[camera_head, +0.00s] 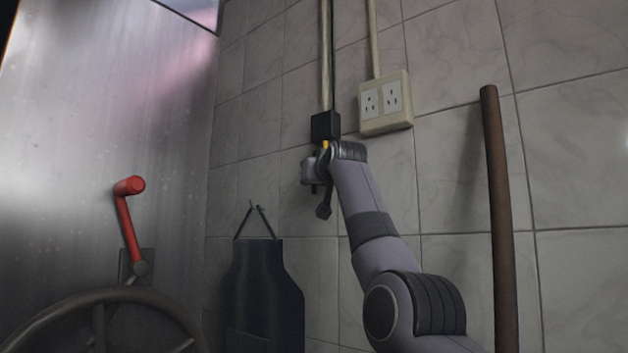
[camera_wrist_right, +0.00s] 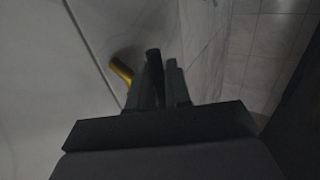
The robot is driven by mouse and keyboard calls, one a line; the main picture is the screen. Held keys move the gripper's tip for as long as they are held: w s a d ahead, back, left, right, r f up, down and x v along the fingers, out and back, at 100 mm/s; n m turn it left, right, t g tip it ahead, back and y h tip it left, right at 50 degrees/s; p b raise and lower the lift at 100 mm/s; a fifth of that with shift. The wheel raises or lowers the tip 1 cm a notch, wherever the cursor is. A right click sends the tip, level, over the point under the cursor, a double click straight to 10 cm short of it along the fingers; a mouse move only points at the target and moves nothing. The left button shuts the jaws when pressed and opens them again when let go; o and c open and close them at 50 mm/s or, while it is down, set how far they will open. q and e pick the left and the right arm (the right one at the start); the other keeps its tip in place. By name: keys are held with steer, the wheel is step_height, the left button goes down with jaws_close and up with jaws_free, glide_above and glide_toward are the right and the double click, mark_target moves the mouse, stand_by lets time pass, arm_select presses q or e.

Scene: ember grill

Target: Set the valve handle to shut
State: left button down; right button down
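A yellow part (camera_head: 326,145), which looks like the valve handle, shows as a small patch under a black box on the wall pipe. My right wrist hides most of it. In the right wrist view the yellow handle (camera_wrist_right: 121,70) is a short rounded bar, just left of my fingers and close to the wall. My right gripper (camera_wrist_right: 162,82) points at the wall, its dark fingers close together. A dark stub (camera_wrist_right: 153,62) shows at their tips. I cannot tell whether the fingers touch the handle or hold anything. My left gripper is not in view.
The black box (camera_head: 325,126) and a double socket (camera_head: 385,102) are on the tiled wall. A dark apron (camera_head: 262,295) hangs below. A red crank (camera_head: 128,220) and a large wheel (camera_head: 100,310) are at left. A brown pole (camera_head: 499,220) stands right of my arm.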

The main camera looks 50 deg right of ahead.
steer(key=shift+s+r+p, duration=0.1)
steer(key=shift+r+p, duration=0.1)
steer(key=shift+p, duration=0.1)
steer(key=s+n+g+p, duration=0.1)
steer(key=p, duration=0.1)
steer(key=s+n+g+y+p, duration=0.1)
steer(key=g+p, duration=0.1)
steer(key=p, duration=0.1)
steer(key=shift+d+r, duration=0.1)
steer(key=c, duration=1.2)
jaws_free()
steer(key=shift+c, duration=0.2)
